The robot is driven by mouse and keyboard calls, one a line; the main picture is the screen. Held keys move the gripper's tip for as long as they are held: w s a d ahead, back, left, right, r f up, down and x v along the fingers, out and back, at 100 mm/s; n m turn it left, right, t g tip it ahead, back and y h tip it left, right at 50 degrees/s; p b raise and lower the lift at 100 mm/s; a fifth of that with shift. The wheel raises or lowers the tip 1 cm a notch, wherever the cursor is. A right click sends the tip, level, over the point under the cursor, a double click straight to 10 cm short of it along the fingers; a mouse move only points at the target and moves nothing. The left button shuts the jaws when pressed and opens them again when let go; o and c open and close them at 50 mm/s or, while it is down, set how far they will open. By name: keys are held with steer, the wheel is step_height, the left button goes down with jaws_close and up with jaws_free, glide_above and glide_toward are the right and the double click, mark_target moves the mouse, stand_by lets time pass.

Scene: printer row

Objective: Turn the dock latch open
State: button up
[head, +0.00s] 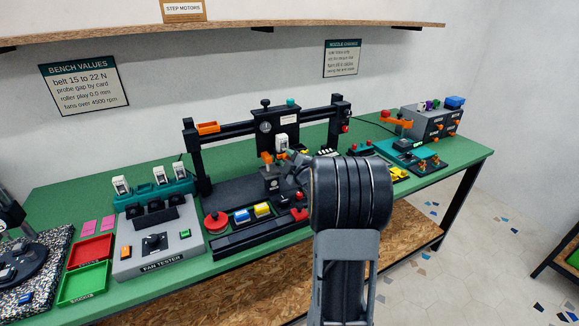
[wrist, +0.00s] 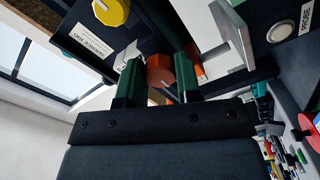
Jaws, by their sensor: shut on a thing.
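An orange knob (wrist: 160,70), which looks like the dock latch, sits between the two green fingers of my gripper (wrist: 158,76) in the wrist view. The fingers are shut on it. Its angle is hard to read, as the fingers cover its sides. In the head view an orange piece (head: 267,157) shows at the middle of the printer frame, just left of my gripper (head: 290,166). My wrist hides part of the dock there.
A yellow knob (wrist: 110,11) and a white label plate are close by on the dark housing. A grey metal bracket (wrist: 232,38) stands right of the fingers. The fan tester (head: 158,243) is left on the green bench, and a grey box (head: 430,122) is at the far right.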

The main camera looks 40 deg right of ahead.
steer(key=o, duration=0.9)
steer(key=s, duration=0.4)
steer(key=s+a+b, duration=0.1)
steer(key=s, duration=0.4)
steer(key=s+a, duration=0.1)
steer(key=s, duration=0.3)
steer(key=shift+s, duration=0.4)
